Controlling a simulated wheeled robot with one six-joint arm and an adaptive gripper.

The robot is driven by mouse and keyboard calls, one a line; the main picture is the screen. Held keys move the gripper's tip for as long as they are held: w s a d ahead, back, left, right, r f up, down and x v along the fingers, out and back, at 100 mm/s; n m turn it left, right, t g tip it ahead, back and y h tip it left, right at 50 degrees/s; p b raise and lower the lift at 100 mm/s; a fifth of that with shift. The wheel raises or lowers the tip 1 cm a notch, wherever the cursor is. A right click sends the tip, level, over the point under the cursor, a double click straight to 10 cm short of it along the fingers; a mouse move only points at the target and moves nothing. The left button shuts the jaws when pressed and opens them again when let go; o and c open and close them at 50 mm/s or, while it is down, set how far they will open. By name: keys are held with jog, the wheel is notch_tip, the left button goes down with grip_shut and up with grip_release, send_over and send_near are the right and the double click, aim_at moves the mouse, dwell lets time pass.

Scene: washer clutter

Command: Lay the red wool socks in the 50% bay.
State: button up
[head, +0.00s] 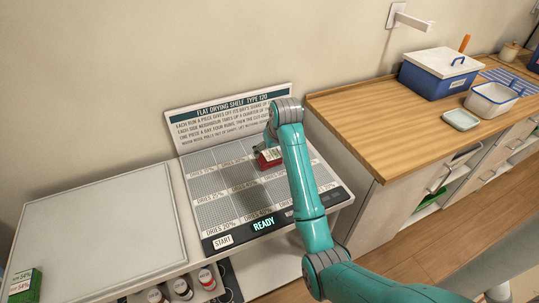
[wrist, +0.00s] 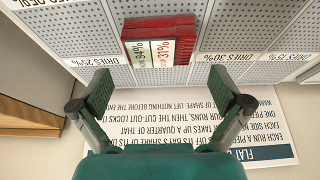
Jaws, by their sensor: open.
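A red folded bundle (head: 268,158), which looks like the red wool socks, lies on the grey perforated drying shelf (head: 213,215), towards the back right. In the wrist view the red bundle (wrist: 160,27) carries a pale tag reading 94% and 31%. It covers part of the strip of bay labels. My gripper (wrist: 163,92) is open and empty. Its fingers are apart, with the bundle beyond them, not between them. In the head view my arm hides the right part of the shelf. I cannot clearly read a 50% label on any bay.
A sign board (head: 230,118) stands behind the shelf. A wooden counter (head: 375,130) is at right.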

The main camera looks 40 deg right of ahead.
jog(key=v, duration=0.6)
jog(key=shift+s+r, duration=0.2)
jog(key=shift+r, duration=0.2)
jog(key=shift+a, duration=0.1)
